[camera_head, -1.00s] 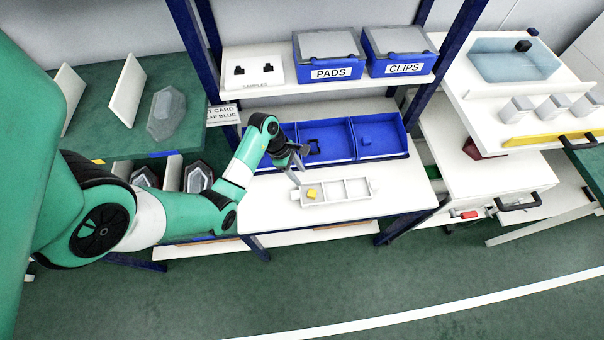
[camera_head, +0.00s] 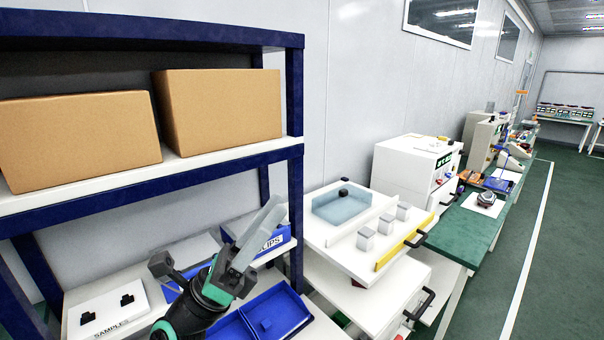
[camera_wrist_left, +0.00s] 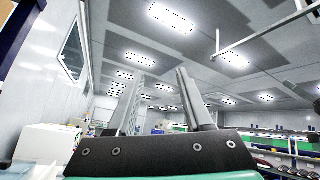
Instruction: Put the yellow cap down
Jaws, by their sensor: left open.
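My left gripper (camera_head: 218,238) is raised in the head view, in front of the shelf rack. Its two fingers are spread, with nothing between them. In the left wrist view the gripper (camera_wrist_left: 163,80) points up toward the ceiling lights, its fingers apart and empty. The yellow cap is not in view now, nor is the white compartment tray; that part of the bench lies below the head view. My right gripper is not in view.
A blue divided bin (camera_head: 262,322) and a white samples board (camera_head: 108,308) lie below and around my gripper. The CLIPS box (camera_head: 268,243) is partly hidden behind it. A rack post (camera_head: 295,215) stands close right. A white workstation (camera_head: 335,235) stands further right.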

